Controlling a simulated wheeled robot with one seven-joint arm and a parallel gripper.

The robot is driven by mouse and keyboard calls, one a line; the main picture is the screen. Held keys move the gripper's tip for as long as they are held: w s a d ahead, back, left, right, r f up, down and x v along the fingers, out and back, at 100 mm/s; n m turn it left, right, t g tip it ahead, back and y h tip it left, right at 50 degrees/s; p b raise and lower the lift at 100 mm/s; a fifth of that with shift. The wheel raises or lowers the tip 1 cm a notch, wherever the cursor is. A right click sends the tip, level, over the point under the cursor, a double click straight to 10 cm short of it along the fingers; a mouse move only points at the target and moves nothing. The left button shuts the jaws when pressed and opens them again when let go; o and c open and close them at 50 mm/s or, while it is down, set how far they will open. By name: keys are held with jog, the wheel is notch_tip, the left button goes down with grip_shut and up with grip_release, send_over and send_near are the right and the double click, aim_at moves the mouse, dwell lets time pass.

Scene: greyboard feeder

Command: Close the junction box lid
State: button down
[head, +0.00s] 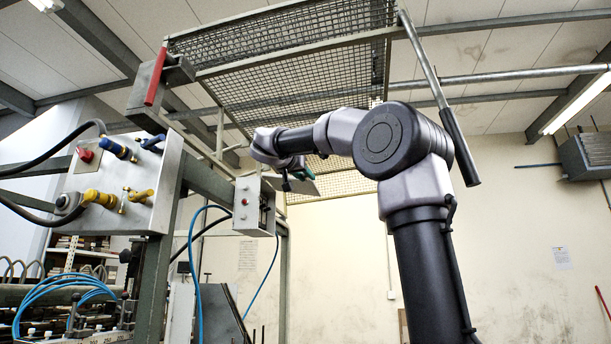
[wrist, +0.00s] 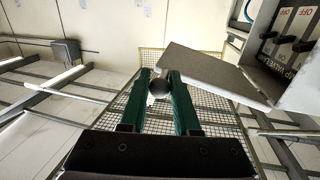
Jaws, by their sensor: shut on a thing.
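The junction box (wrist: 295,48) is at the upper right of the wrist view, with black switches and OFF labels showing inside. Its flat grey lid (wrist: 215,72) stands open, swung out to the left from the box's lower edge. How the knob joins the lid is hidden by the right finger. In the head view the box (head: 254,206) hangs left of centre, and my gripper (head: 296,177) is just to its right, small and partly hidden by my wrist.
A control panel (head: 110,190) with valves and hoses stands left of the box. A wire mesh guard (head: 290,70) on a metal frame spans above and behind my arm. A grey bar (head: 430,75) hangs near my elbow. The wall side at the right is open.

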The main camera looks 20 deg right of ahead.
jog(key=shift+w+a+f+m+y, duration=0.6)
jog(key=shift+w+a+f+m, duration=0.9)
jog(key=shift+a+f+m, duration=0.8)
jog(key=shift+w+a+f+m+y, duration=0.6)
jog(key=shift+w+a+f+m, duration=0.95)
jog(key=shift+a+f+m, duration=0.75)
jog(key=shift+w+a+f+m+y, duration=0.6)
jog(key=shift+w+a+f+m, duration=0.9)
jog(key=shift+a+f+m, duration=0.8)
jog(key=c, duration=0.7)
grip_release()
jog(key=shift+f, duration=0.1)
jog(key=v, duration=1)
jog(key=shift+s+a, duration=0.2)
jog(key=shift+s, duration=0.1)
